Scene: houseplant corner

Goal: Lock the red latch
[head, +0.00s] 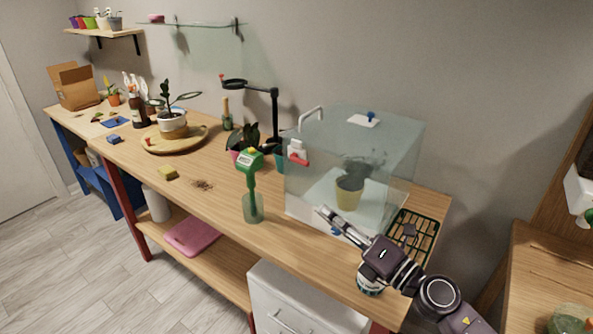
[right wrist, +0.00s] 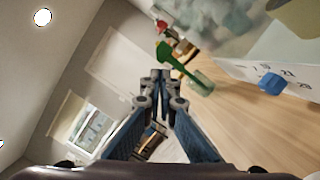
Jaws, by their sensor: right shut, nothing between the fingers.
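The red latch (head: 299,159) is on the left front part of a clear glass case (head: 385,145), beside a white fitting (head: 296,146). Red also shows near the top of the right wrist view (right wrist: 161,25), small and partly hidden behind green, probably the same latch. My right gripper (head: 320,211) is in front of the case's lower front, below and to the right of the latch and apart from it. Its fingers are shut and empty, and their tips (right wrist: 160,73) meet in the right wrist view. My left gripper is not in view.
A yellow pot (head: 348,193) is inside the case. A blue knob (right wrist: 271,83) is low on the case front. A dark grid tray (head: 428,240) lies to the right.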

